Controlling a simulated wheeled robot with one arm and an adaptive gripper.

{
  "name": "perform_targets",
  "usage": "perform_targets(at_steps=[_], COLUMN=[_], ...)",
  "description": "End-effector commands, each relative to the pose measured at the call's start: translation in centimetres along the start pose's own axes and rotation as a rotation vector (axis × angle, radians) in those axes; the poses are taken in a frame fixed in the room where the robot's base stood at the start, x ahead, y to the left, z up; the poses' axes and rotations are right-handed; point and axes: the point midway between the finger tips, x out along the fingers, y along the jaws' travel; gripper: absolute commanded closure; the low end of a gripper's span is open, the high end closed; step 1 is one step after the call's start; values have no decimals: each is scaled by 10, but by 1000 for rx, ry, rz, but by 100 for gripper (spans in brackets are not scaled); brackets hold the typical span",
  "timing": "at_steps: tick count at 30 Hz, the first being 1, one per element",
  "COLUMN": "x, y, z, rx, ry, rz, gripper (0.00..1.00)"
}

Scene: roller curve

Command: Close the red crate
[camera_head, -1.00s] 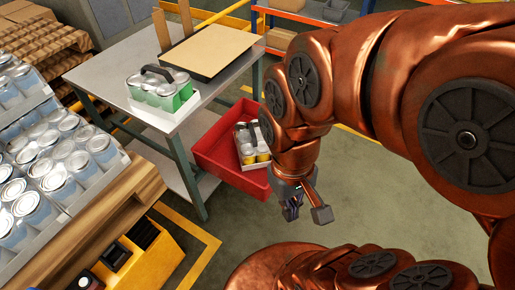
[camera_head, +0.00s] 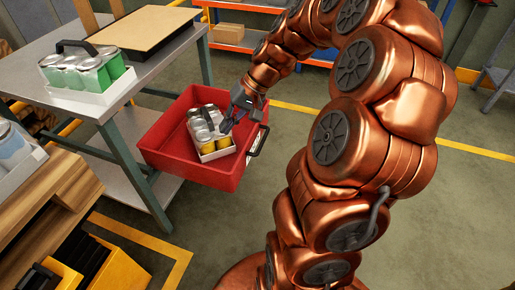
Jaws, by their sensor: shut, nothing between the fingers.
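The red crate (camera_head: 172,160) is pulled out like a drawer from under the grey workbench and is open at the top. Inside lies a white tray of cans (camera_head: 206,130) with yellow and silver cans. My gripper (camera_head: 229,121) is shut and empty. It appears over the crate's right side, overlapping the tray's edge in the picture, to the left of the handle. I cannot tell whether it touches anything.
The grey workbench (camera_head: 157,65) carries a white tray of green cans (camera_head: 92,78) and a tan board (camera_head: 146,28). Open floor (camera_head: 440,205) lies to the right.

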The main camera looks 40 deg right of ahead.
Motion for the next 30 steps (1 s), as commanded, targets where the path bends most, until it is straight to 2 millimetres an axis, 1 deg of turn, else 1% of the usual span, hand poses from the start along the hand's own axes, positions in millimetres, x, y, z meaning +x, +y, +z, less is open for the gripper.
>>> perform_targets(at_steps=[1, 2, 3, 5, 6, 8, 9, 12, 15, 18, 20, 23, 25, 30], x=[16, 18, 20, 23, 24, 26, 25, 24, 23, 21, 21, 26, 34, 61], y=[33, 46, 65, 97, 119, 151, 172, 218, 250, 269, 274, 274, 272, 269], z=[-19, -29, -43, -62, -73, -88, -96, -110, -118, -121, -123, -125, -128, -138], rx=[47, 70, 102, 152, 184, 232, 260, 325, 368, 393, 401, 403, 402, 401], ry=[31, 53, 83, 131, 161, 206, 237, 299, 342, 368, 375, 376, 373, 372], rz=[-31, -49, -74, -106, -125, -153, -166, -195, -211, -220, -222, -224, -225, -223], gripper=[100, 100, 100, 100, 100, 100, 100, 100, 100, 100, 100, 100, 100, 100])
